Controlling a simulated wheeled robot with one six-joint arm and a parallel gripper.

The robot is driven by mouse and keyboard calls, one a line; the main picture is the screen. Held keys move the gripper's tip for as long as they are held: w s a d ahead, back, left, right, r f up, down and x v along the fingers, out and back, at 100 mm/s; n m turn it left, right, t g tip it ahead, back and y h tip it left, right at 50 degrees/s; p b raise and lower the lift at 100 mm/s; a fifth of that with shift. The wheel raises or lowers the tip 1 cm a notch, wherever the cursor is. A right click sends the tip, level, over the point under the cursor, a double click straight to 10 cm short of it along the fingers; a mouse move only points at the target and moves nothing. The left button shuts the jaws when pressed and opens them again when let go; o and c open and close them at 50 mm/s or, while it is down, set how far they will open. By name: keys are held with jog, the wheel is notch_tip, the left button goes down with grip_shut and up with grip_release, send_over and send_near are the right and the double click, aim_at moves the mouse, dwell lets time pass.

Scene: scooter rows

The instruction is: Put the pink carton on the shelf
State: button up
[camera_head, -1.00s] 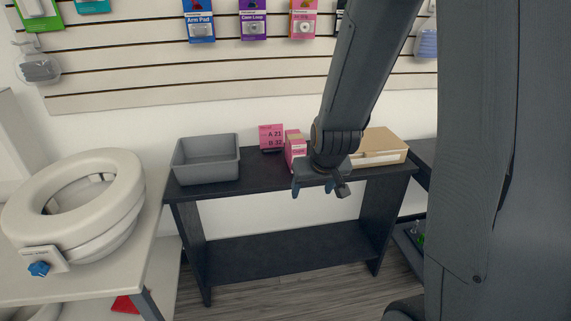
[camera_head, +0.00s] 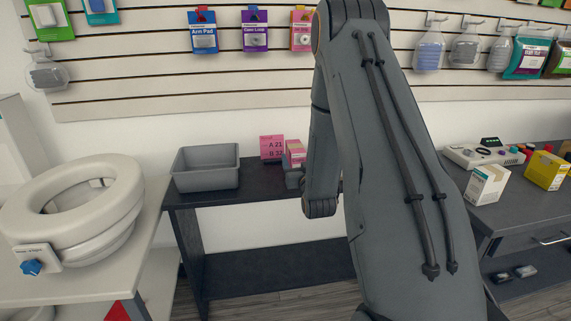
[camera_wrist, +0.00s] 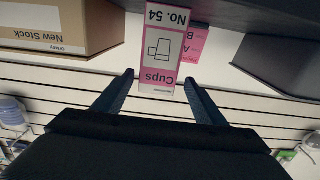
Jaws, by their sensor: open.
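The pink carton (camera_head: 295,153), pink and white, stands on the black top of the dark shelf unit (camera_head: 256,191), beside a pink sign. In the wrist view the carton (camera_wrist: 160,45) reads "Cups No. 54" and appears upside down. My gripper (camera_wrist: 159,79) is open, with one finger on either side of the carton's near end. I cannot tell whether the fingers touch it. In the head view my arm hides most of the gripper and the carton's lower part. The unit's lower shelf board (camera_head: 262,262) is bare where visible.
A grey bin (camera_head: 207,180) stands left of the pink sign (camera_head: 271,147). A brown "New Stock" box (camera_wrist: 60,28) is on the carton's other side. A white table with stacked rings (camera_head: 75,205) is at left. A dark counter with small boxes (camera_head: 487,185) is at right.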

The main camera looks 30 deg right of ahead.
aim_at(295, 149)
jog(key=shift+p+x, duration=0.55)
jog(key=shift+x, duration=3.05)
jog(key=shift+d+r, duration=0.15)
jog(key=c, duration=1.4)
